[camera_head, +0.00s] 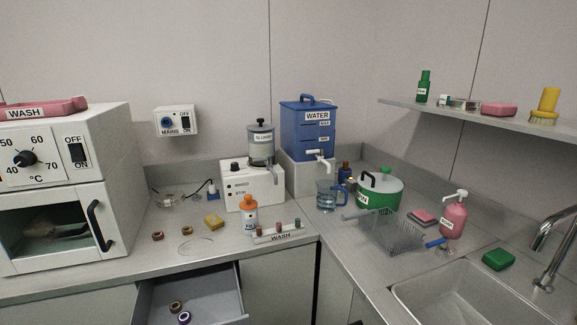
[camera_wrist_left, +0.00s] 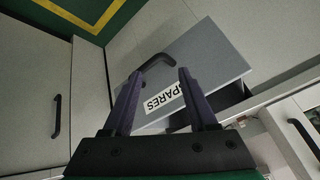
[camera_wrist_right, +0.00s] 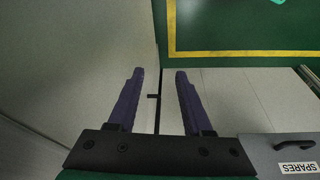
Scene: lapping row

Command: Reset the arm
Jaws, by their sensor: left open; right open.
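My left gripper (camera_wrist_left: 155,95) is open and empty in the left wrist view. Its fingers appear in front of the grey drawer front labelled SPARES (camera_wrist_left: 165,98) and its dark handle (camera_wrist_left: 155,64); I cannot tell whether they touch. My right gripper (camera_wrist_right: 158,95) is open and empty in the right wrist view, over pale cabinet fronts and green floor. Neither gripper shows in the head view. The drawer (camera_head: 188,299) stands pulled out there, with a brown ring (camera_head: 176,306) and a purple ring (camera_head: 184,318) inside.
On the counter stand an oven (camera_head: 60,185), a slurry machine (camera_head: 252,188), a blue water tank (camera_head: 307,128), a green pot (camera_head: 380,191), a wire rack (camera_head: 397,234) and a pink pump bottle (camera_head: 453,219). A sink (camera_head: 470,295) is at right. A shelf (camera_head: 470,116) juts above.

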